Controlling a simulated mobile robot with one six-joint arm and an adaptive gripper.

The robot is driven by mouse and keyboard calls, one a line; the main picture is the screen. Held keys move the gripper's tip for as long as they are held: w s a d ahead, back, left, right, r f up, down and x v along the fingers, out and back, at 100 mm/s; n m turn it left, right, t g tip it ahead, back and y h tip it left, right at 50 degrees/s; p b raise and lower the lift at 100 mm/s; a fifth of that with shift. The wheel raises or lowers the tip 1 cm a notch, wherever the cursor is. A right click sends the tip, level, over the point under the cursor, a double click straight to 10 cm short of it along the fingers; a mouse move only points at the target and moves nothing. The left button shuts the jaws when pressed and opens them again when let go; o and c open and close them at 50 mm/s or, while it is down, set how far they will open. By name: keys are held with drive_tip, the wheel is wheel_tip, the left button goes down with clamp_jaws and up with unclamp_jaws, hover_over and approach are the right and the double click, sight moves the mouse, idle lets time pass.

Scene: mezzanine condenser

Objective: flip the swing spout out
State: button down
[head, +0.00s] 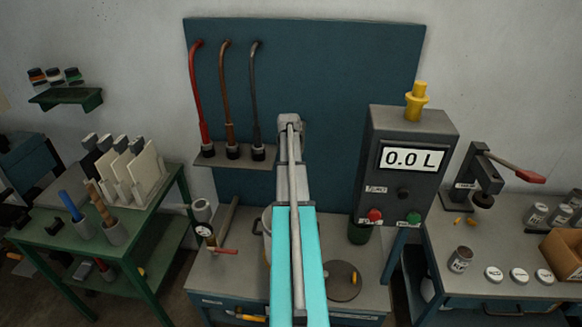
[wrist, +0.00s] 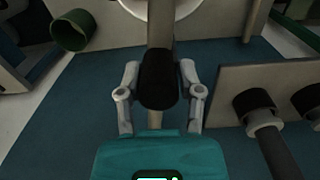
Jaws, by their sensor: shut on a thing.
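In the wrist view, my gripper (wrist: 160,92) has its two grey fingers on either side of a dark, rounded grip (wrist: 158,78), closed on it. A grey-brown bar (wrist: 160,28) runs from this grip toward a pale round vessel (wrist: 130,6) at the top edge. The bar and grip look like the swing spout, but its pivot is not clearly seen. In the head view, my gripper (head: 290,122) is in front of the blue back panel (head: 335,80). My arm hides the spout and part of the vessel there.
A red pipe (head: 196,95), a copper pipe (head: 227,95) and a dark pipe (head: 254,95) stand in a rack left of my gripper.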

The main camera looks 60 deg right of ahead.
drive_tip(key=shift+w, duration=0.1)
drive_tip(key=shift+c, duration=1.5)
unclamp_jaws()
drive_tip(key=shift+r, duration=0.15)
